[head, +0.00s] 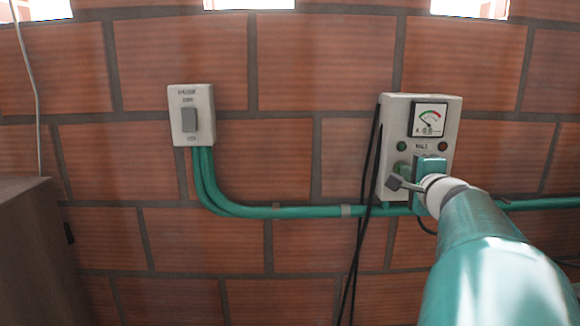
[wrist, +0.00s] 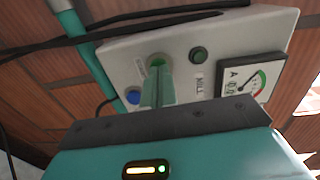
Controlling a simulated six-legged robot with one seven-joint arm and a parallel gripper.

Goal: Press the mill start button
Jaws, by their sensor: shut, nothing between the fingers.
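The mill control box (head: 389,130) is a pale box on the brick wall, marked "MILL". It also shows in the wrist view (wrist: 125,55), turned on its side. A round green button (wrist: 157,62) sits on its face, partly covered by my fingers. My gripper (head: 418,168) is at the lower part of the box in the head view. In the wrist view my gripper (wrist: 157,82) is shut and empty, its green fingertips at the green button. I cannot tell whether they touch it. A blue button (wrist: 133,97) lies beside the fingers.
The box has a dial meter (head: 431,120), a green lamp (head: 402,146) and a reddish lamp (head: 443,146). A switch box (head: 190,115) is on the left, with green conduit (head: 290,211) along the wall. Black cables (head: 359,240) hang beside the mill box. A brown cabinet (head: 35,250) stands lower left.

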